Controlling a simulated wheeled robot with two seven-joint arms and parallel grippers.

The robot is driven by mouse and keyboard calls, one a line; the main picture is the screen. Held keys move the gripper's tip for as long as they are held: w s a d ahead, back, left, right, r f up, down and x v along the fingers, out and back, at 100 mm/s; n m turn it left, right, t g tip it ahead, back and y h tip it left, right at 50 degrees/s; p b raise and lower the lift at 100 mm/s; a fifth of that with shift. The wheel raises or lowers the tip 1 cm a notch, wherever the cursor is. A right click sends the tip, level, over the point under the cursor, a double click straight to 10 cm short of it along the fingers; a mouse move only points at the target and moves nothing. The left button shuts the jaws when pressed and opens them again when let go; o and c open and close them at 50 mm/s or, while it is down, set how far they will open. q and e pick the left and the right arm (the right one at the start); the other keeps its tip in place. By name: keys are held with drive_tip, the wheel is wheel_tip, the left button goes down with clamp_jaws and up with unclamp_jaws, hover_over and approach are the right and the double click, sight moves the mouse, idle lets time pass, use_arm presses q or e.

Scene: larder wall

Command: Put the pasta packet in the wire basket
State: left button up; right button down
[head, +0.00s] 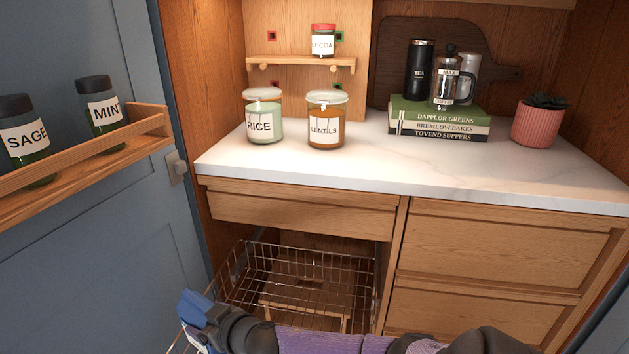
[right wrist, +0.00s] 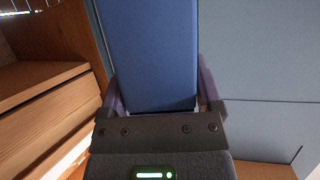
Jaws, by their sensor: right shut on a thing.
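The wire basket (head: 318,268) is pulled out below the counter in the head view. Its bottom shows a wooden slatted piece and no packet inside. A blue packet (head: 204,308), which I take for the pasta packet, is at the lower left, overlapping the basket's front left part in the picture. Its label is not readable. My right gripper (head: 222,322) is shut on it. In the right wrist view the plain blue face of the packet (right wrist: 150,55) stands between the two fingers. I cannot tell its height above the basket rim. My left gripper is out of view.
An open blue door with a spice rack (head: 90,160) is close on the left. A drawer front (head: 300,212) hangs just above the basket's back. Closed drawers (head: 500,245) stand to its right. The rice jar (head: 263,115) and lentils jar (head: 326,118) stand on the counter.

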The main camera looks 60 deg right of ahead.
drive_tip(key=shift+d+f+b, duration=0.35)
drive_tip(key=shift+f+b, duration=0.1)
drive_tip(key=shift+f, duration=0.4)
use_arm(q)
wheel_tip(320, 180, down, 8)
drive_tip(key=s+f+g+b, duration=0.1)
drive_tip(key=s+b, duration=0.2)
drive_tip(key=b, duration=0.5)
use_arm(e)
wheel_tip(320, 180, down, 10)
unclamp_jaws()
drive_tip(key=shift+a, duration=0.1)
drive_tip(key=shift+s+r+p, duration=0.1)
drive_tip(key=shift+r+p, duration=0.2)
drive_tip(key=shift+p, duration=0.1)
use_arm(q)
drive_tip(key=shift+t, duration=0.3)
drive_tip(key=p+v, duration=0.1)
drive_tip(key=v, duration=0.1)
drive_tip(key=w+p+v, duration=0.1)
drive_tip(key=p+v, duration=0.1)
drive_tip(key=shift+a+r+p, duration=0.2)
drive_tip(key=shift+p, duration=0.1)
use_arm(e)
drive_tip(key=v, duration=0.7)
drive_tip(key=shift+s, duration=0.25)
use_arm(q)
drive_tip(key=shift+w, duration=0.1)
